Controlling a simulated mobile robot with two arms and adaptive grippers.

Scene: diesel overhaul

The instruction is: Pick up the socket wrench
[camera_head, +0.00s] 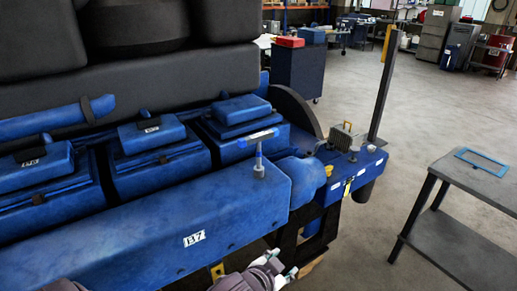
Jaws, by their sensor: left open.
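A tool that looks like the socket wrench (258,151) stands upright on top of the long blue engine housing (150,232), near its right end. It has a blue and light-grey crossbar on a thin shaft, with a grey round foot on the housing. My left gripper (283,263) shows at the bottom edge, in front of the housing, below and apart from the tool. It is open, and I see nothing between its fingers. My right gripper is not in view.
Blue covers (160,145) with number labels line the engine behind the housing. A dark upright post (382,90) and a small grey unit (340,137) stand at its right end. A dark table (455,180) with a blue frame (483,162) stands right. Floor between is clear.

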